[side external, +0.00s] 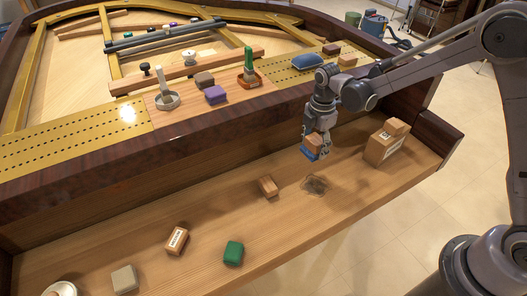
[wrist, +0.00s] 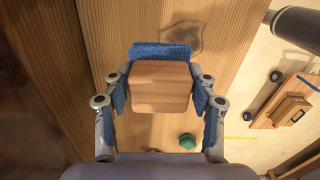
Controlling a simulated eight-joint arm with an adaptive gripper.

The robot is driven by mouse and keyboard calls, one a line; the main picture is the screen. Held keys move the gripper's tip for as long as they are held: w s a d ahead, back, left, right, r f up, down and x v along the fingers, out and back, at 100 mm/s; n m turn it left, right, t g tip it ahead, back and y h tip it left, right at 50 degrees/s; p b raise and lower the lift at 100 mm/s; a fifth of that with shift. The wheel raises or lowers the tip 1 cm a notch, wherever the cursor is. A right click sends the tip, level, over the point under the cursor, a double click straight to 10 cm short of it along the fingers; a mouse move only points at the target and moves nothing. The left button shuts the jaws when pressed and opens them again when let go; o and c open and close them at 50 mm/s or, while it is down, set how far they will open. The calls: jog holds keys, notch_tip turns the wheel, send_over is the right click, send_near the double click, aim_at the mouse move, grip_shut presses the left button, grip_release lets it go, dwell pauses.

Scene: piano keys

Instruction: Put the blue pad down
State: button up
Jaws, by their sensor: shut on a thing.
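My gripper (side external: 317,136) is shut on a small wooden block with a blue pad (side external: 310,154) on its lower part, held above the wooden shelf (side external: 345,200). In the wrist view, the wooden block (wrist: 160,86) sits between the two fingers, and the fuzzy blue pad (wrist: 160,52) shows along its far edge. Blue also shows beside both fingers there; I cannot tell whether it is pad or finger lining. The underside is hidden. A dark square-like mark (side external: 315,185) lies on the shelf below the gripper; it also shows in the wrist view (wrist: 187,38).
A wooden block (side external: 267,186), a labelled block (side external: 177,240), a green block (side external: 233,252) and a pale block (side external: 125,279) lie on the shelf. A larger labelled box (side external: 385,143) stands at right. A separate blue cushion (side external: 307,61) lies on the gold plate above.

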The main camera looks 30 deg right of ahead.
jog(key=s+d, duration=0.8)
jog(key=d, duration=0.5)
send_over(322, 178)
jog(key=shift+m, duration=0.4)
notch_tip(322, 178, down, 7)
jog(key=shift+f, duration=1.95)
jog(key=shift+f, duration=0.1)
jog(key=o, duration=1.1)
jog(key=shift+o, duration=0.2)
